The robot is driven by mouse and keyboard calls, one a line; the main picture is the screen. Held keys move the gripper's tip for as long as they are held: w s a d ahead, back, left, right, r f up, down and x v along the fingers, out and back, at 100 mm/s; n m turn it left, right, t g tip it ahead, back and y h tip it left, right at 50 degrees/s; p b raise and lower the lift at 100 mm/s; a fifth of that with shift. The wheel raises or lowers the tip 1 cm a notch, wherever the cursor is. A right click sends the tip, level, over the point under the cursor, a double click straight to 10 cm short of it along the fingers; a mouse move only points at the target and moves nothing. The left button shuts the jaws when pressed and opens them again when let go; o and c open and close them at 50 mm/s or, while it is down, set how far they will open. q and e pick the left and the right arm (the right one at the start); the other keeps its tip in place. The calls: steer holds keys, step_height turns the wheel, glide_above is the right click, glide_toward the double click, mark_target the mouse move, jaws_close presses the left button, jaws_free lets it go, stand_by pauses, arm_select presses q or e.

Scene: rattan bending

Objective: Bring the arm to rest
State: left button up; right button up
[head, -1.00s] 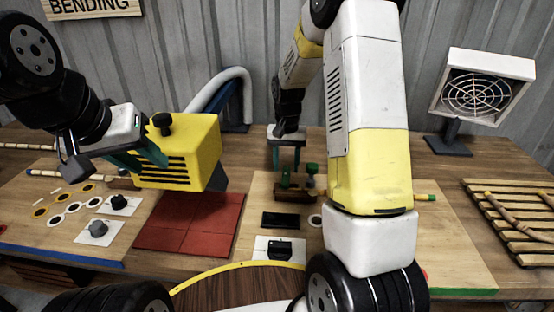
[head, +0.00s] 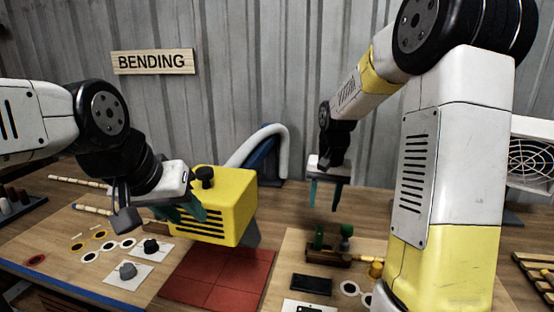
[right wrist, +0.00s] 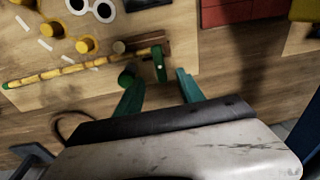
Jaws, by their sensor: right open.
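My right gripper (head: 326,196) is open and empty, fingers pointing down, above the table behind the bending fixture. In the right wrist view its two teal fingers (right wrist: 160,90) stand apart with nothing between them. The wooden fixture (head: 320,256) has green clamps or pegs (head: 346,231). A pale rattan pole with yellow and green marks (right wrist: 85,67) runs to the fixture; my right arm hides part of it in the head view. My left gripper (head: 182,212) is at the slotted side of a yellow box (head: 228,200) with a black knob; its grip is unclear.
A red tiled mat (head: 218,278) lies in front of the yellow box. Knobs on white plates (head: 128,272) and ringed markers lie left. A fan (head: 530,160) and slatted rack (head: 540,280) are at the right.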

steer(key=s+r+n+t, duration=0.1)
steer(key=s+r, duration=0.3)
steer(key=s, duration=0.3)
steer(key=s+a+r+n+t+y, duration=0.1)
steer(key=s+r+t, duration=0.1)
steer(key=s+r, duration=0.2)
steer(key=s+a+r+n+t, duration=0.1)
steer(key=s+r, duration=0.3)
steer(key=s, duration=0.6)
steer(key=shift+s+t+y, duration=0.15)
steer(key=shift+t+y, duration=0.25)
steer(key=shift+t, duration=0.3)
